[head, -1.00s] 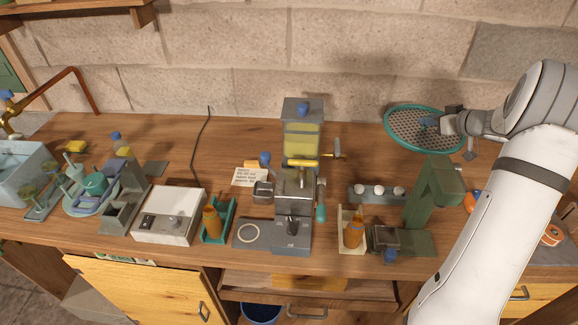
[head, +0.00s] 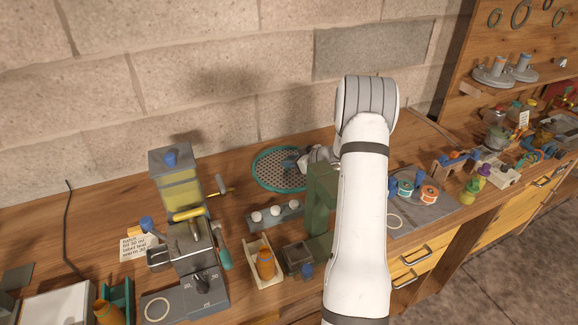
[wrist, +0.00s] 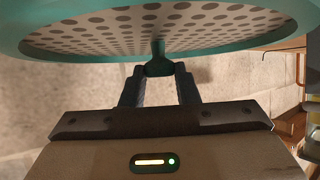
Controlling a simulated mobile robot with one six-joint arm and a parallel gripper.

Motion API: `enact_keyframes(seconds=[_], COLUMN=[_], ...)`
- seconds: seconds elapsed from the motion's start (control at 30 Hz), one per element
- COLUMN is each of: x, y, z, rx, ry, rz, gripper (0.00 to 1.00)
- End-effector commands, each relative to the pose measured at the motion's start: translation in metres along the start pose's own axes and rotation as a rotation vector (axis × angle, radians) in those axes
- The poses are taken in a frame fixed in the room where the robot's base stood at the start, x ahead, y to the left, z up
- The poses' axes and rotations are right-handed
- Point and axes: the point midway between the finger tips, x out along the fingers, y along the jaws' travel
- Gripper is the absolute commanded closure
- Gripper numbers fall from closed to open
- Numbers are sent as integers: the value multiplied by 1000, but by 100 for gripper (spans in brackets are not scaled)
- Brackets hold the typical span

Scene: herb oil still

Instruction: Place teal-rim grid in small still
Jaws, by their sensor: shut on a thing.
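The teal-rim grid (head: 281,169), a round perforated grey plate with a teal rim, is in the head view behind the green stand. It also fills the top of the wrist view (wrist: 160,36). My gripper (wrist: 160,69) is shut on the grid's teal stem in the wrist view, and the plate is beyond the fingertips. In the head view my gripper is partly hidden by my arm. I cannot tell for sure which thing is the small still.
A yellow-filled tank (head: 178,188) and a grey machine (head: 190,240) stand left of the grid. The green stand (head: 320,205) and a rack with white knobs (head: 270,217) are in front. A grey mat (head: 425,205) with reels lies right of my arm. Crowded bench continues right.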

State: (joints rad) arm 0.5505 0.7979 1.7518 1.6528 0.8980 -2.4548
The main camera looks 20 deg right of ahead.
Motion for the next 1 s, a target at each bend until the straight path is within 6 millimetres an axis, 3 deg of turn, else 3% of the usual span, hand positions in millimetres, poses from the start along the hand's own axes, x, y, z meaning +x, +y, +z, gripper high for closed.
enact_keyframes(seconds=[0.23,0.73,0.77,1.0], x=[13,16,16,16], y=[0,0,-1,-1], z=[23,27,27,26], rx=[-1,-3,-2,-1], ry=[0,1,0,-1], rz=[-1,-1,-2,-2], gripper=[100,100,70,50])
